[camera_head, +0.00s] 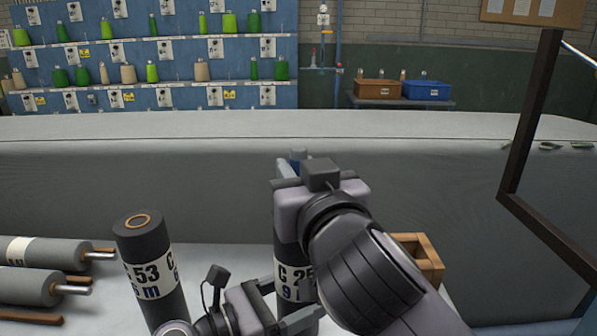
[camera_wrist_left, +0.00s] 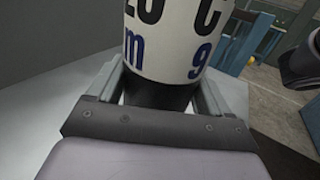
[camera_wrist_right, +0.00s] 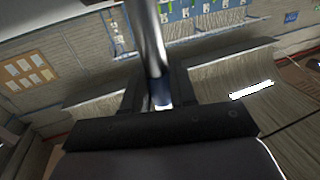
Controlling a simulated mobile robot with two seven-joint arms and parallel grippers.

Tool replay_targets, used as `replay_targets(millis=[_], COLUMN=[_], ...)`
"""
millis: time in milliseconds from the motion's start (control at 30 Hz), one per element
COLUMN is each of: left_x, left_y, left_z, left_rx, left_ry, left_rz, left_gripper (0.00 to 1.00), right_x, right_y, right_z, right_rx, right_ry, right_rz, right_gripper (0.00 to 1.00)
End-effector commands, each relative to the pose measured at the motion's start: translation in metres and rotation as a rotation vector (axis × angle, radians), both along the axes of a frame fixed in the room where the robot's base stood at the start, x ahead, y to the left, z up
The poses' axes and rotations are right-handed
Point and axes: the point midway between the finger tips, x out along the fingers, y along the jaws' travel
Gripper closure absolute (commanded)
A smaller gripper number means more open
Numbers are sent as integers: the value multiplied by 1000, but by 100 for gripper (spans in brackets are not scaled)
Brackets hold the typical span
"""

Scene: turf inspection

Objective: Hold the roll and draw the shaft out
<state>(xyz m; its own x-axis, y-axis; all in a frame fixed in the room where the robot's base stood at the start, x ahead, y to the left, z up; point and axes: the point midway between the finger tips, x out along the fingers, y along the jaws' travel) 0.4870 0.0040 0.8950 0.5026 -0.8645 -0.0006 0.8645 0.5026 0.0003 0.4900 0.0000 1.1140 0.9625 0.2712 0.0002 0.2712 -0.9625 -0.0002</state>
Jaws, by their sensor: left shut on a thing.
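The dark roll with a white band marked C 25 (camera_head: 288,258) stands upright on the table, partly hidden by my arms. My left gripper (camera_head: 292,312) is shut around its lower part. The left wrist view shows the roll (camera_wrist_left: 170,40) between the fingers. My right gripper (camera_head: 298,172) is at the roll's top end, hiding it. In the right wrist view the bright metal shaft (camera_wrist_right: 150,45) runs between the close-set right fingers (camera_wrist_right: 158,88), with a blue end piece. I cannot tell whether these fingers grip it.
A second dark roll marked C 53 (camera_head: 146,262) stands upright to the left. Two rolls with shafts (camera_head: 40,268) lie at far left. A wooden box (camera_head: 425,258) is right of my right arm. A dark frame (camera_head: 520,130) rises at the right. A grey raised edge (camera_head: 130,180) runs behind.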

Motion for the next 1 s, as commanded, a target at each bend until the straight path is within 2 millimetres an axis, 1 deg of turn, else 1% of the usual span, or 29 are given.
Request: replay_targets(millis=[67, 100, 167, 200, 367, 1000], left_x=[0, 0, 0, 0, 0, 0], left_y=[0, 0, 0, 0, 0, 0], left_z=[-1, -1, -1, -1, -1, -1], left_rx=[1, 1, 1, 1, 1, 1], left_ry=[2, 2, 2, 2, 2, 2], left_rz=[0, 0, 0, 0, 0, 0], left_gripper=[79, 79, 79, 79, 79, 79], right_x=[0, 0, 0, 0, 0, 0], right_y=[0, 0, 0, 0, 0, 0], right_z=[0, 0, 0, 0, 2, 42], right_rx=[0, 0, 0, 0, 1, 2], right_ry=[0, 0, 0, 1, 0, -3], right_rz=[0, 0, 0, 0, 0, 0], right_gripper=[100, 76, 96, 100, 100, 100])
